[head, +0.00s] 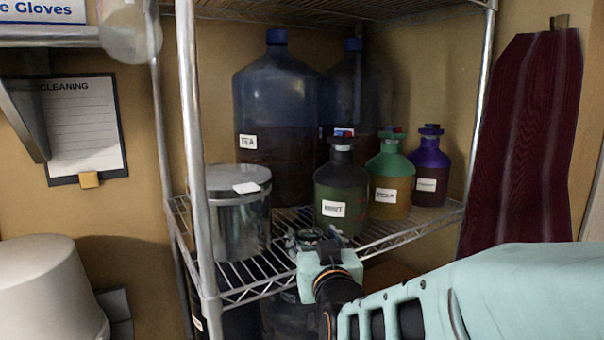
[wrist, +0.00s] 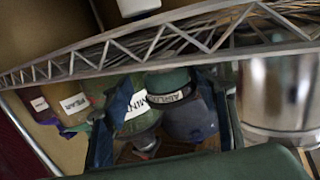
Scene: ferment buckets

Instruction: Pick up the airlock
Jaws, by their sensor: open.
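My gripper (head: 314,237) is open at the shelf's front edge, in front of the dark bottle (head: 342,190) with a white label. In the wrist view its two fingers (wrist: 167,110) stand apart. Between them is a small green and dark grey piece with a white lettered band, which looks like the airlock (wrist: 188,122); its lettering seems to begin "AIR". The dark bottle's white label (wrist: 135,110) shows beside it, partly behind a finger. No grip on the piece shows. In the head view I cannot make the airlock out clearly behind my gripper.
A steel pot (head: 238,225) stands left of my gripper. A green bottle (head: 389,185) and a purple bottle (head: 430,175) stand to the right, two large blue jugs (head: 275,110) behind. The wire shelf (head: 400,235) has a front rail and upright post (head: 195,150) close by.

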